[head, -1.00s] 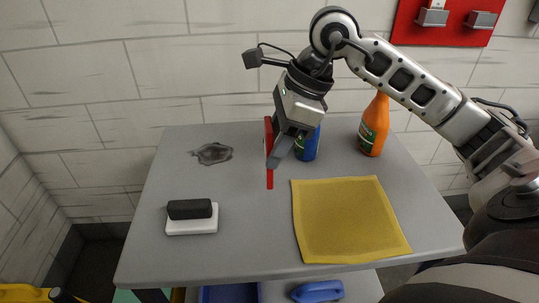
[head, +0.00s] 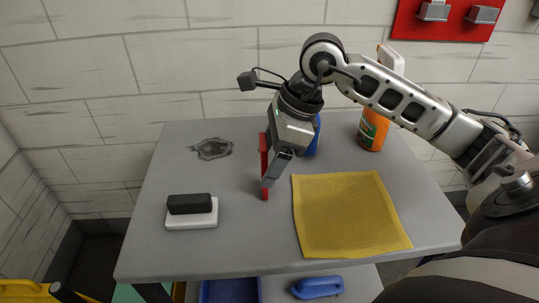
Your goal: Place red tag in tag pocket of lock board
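The red tag (head: 263,150) stands nearly upright and almost edge-on above the grey table. My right gripper (head: 269,183) points down and is shut on the tag, with its fingers hiding part of it. Whether the tag's lower end touches the table cannot be told. The red lock board (head: 455,32) hangs on the wall at the upper right, cut off by the top edge. Two grey holders (head: 482,15) show on it; its tag pocket cannot be made out. My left gripper is not in view.
Blue items (head: 318,287) lie on a lower shelf.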

